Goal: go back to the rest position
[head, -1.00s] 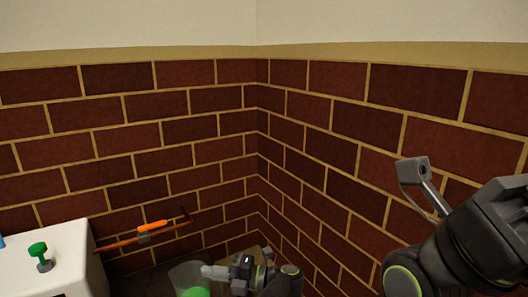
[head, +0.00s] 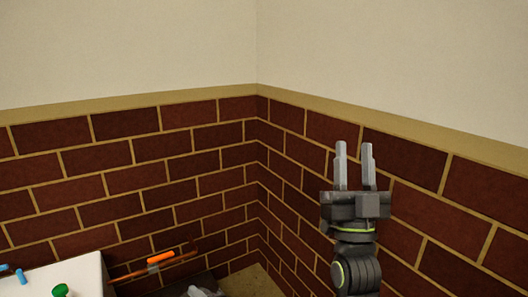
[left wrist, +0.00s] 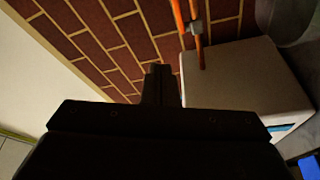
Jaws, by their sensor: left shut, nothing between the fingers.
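My right gripper (head: 354,164) stands upright in the head view, in front of the brick wall right of the corner. Its two grey fingers point up with a gap between them, and nothing is held. In the left wrist view, my left gripper (left wrist: 160,84) shows its fingers closed together and empty, in front of the brick wall and beside a white block. In the head view, only a small grey part at the bottom edge appears to be my left gripper; the rest is cut off.
The white block (head: 62,281) stands at lower left, with a green-topped item (head: 61,290) and blue items (head: 14,272) on it. An orange-handled tool (head: 160,257) projects from it along the wall. Brick walls (head: 120,200) meet in a corner. Space around my right gripper looks clear.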

